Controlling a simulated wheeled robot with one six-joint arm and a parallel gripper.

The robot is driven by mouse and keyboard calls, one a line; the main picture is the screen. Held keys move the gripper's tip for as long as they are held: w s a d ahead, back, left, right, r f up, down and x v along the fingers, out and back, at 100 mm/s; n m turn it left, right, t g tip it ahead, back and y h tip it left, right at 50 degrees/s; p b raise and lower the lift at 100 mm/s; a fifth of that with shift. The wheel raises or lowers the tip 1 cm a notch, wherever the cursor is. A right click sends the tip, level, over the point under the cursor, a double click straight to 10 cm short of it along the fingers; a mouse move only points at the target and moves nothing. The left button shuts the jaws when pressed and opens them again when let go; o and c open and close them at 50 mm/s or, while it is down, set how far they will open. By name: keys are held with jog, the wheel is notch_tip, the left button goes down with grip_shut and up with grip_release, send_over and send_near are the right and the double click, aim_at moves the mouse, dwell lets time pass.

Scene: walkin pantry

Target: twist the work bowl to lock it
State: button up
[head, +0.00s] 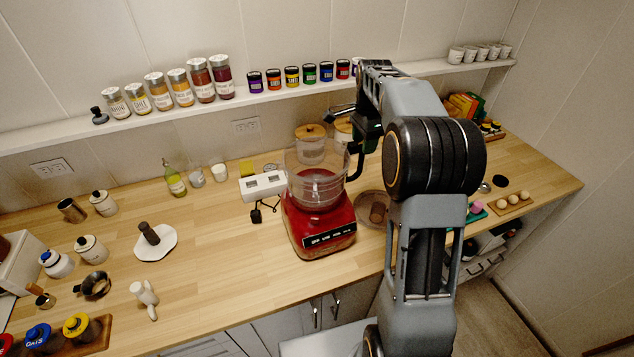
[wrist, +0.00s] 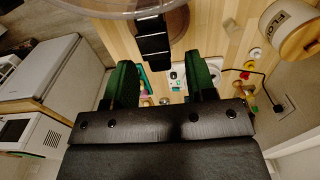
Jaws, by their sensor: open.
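The clear work bowl (head: 316,180) stands upright on the red food processor base (head: 320,232) in the middle of the counter. Its black handle (wrist: 152,40) shows in the wrist view, with part of the clear bowl (wrist: 110,8) at the top edge. My gripper (wrist: 161,60) is open, with two green fingers spread to either side of the handle's line. The handle appears just beyond the fingertips; whether it lies between them I cannot tell. In the head view my arm reaches in from the right, and its end is beside the bowl, partly hidden.
A clear round part (head: 373,209) lies on the counter right of the base. A white power strip (head: 264,186) is left of the bowl. Lidded canisters (head: 311,146) stand behind it. A shelf (head: 226,102) with jars runs along the wall.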

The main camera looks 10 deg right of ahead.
jog(key=shift+r, duration=3.05)
jog(key=shift+s+a, duration=0.15)
jog(key=shift+s, duration=0.05)
jog(key=s+a+f+n+t+b, duration=0.1)
jog(key=s+a+n, duration=0.3)
jog(key=s, duration=0.2)
jog(key=s+a+n+t+b, duration=0.2)
jog(key=s+a+n, duration=0.1)
jog(key=s+n, duration=0.25)
jog(key=s+a+f+n+t+b, duration=0.1)
jog(key=s+a+f+n, duration=0.2)
jog(key=s+f+n, duration=0.4)
jog(key=s+f, duration=0.2)
jog(key=s, duration=0.3)
jog(key=shift+s+a+t, duration=0.2)
jog(key=shift+a+t, duration=0.2)
jog(key=shift+f, duration=0.1)
jog(key=shift+c, duration=0.3)
